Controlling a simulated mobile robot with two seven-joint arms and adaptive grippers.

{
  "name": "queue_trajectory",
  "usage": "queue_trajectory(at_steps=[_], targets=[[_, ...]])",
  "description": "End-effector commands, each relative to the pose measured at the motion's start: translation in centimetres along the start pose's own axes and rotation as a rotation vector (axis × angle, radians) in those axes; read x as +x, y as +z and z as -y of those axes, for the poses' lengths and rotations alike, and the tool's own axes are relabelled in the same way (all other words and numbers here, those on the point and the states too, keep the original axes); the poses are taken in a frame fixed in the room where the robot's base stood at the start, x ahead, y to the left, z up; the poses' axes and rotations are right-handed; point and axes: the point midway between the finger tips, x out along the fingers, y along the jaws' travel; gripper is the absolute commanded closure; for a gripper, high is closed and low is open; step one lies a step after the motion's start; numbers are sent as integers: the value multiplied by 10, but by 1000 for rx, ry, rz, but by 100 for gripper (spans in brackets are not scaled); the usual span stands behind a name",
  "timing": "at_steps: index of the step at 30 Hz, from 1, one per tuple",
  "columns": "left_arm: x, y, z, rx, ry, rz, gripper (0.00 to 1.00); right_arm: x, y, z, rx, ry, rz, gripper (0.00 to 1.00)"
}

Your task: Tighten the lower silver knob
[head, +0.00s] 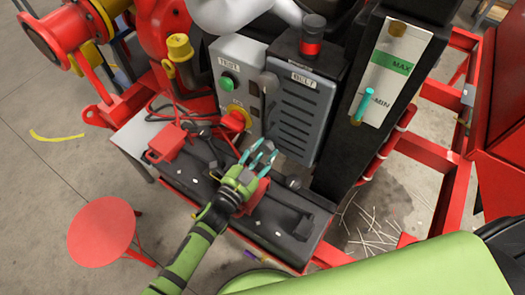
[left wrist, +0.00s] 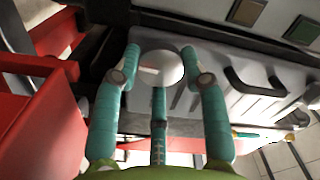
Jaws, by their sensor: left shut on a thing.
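My left gripper (head: 262,156) has three teal fingers and reaches in low at the front of the grey control box. In the left wrist view its fingers (left wrist: 160,85) are shut around a round, pale silver knob (left wrist: 160,67), with one finger on each side and one below. In the head view the fingers mostly hide this knob. My right gripper is not in view.
A dark bench (head: 275,240) with cables lies below. A red stool (head: 101,231) stands at left. Red frame rails run at right.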

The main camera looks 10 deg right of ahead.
Motion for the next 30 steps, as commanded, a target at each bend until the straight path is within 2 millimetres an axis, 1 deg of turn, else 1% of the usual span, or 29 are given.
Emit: queue_trajectory(at_steps=[1, 9, 22, 23, 24, 25, 30], targets=[[2, 0, 6, -19, -10, -2, 89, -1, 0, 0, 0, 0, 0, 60], [2, 0, 6, -84, -9, -1, 89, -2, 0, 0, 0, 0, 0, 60], [1, 1, 4, -91, -8, 0, 89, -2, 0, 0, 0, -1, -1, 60], [1, 1, 4, -91, -8, 0, 53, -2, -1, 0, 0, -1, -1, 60], [1, 1, 4, -91, -7, 1, 37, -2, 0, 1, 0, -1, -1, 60], [1, 1, 4, -91, -7, 1, 33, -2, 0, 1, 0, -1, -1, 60], [0, 1, 2, -91, -3, 1, 33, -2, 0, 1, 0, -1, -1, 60]])
